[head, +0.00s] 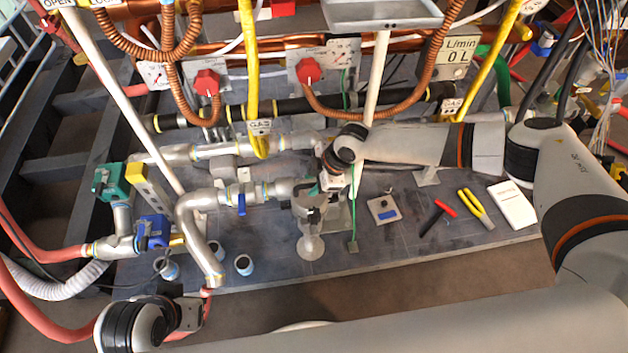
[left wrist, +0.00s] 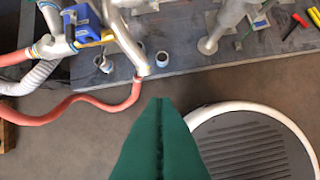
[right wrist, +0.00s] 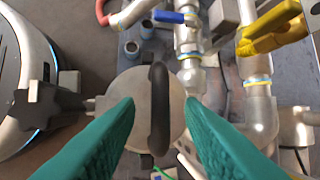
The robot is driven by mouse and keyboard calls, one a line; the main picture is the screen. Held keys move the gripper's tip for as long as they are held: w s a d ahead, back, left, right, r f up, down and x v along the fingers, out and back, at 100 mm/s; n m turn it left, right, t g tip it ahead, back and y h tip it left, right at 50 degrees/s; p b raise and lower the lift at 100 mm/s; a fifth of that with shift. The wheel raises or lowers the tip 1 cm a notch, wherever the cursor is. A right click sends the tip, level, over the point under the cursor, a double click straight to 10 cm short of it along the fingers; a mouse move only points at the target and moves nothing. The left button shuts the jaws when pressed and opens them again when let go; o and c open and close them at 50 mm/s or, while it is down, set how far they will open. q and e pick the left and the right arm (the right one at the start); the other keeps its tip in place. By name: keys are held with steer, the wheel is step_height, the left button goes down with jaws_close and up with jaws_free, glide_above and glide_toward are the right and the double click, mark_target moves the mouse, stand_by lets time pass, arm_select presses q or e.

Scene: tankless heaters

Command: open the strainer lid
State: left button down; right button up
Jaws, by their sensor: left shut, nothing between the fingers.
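The strainer (head: 311,222) is a grey metal body on the dark bench in the head view, partly hidden by my right gripper (head: 326,184). In the right wrist view its round lid (right wrist: 137,92) lies across the body, with a black bar handle (right wrist: 159,80) over it. A black star-shaped knob (right wrist: 40,107) sticks out at the lid's left side. My right gripper (right wrist: 159,102) is open, one green finger on each side of the handle; contact cannot be told. My left gripper (left wrist: 160,102) is shut and empty, in front of the bench's front edge.
Pipes with a blue-handled valve (head: 242,204) run left of the strainer. Yellow gas pipes (head: 251,80) and red knobs (head: 308,70) stand behind. A hammer (head: 437,215), pliers (head: 475,208) and a white booklet (head: 512,204) lie to the right.

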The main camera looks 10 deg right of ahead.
steer(key=shift+c, duration=0.5)
jaws_close()
arm_select(q)
steer(key=shift+w, duration=0.1)
arm_select(e)
steer(key=shift+w, duration=0.15)
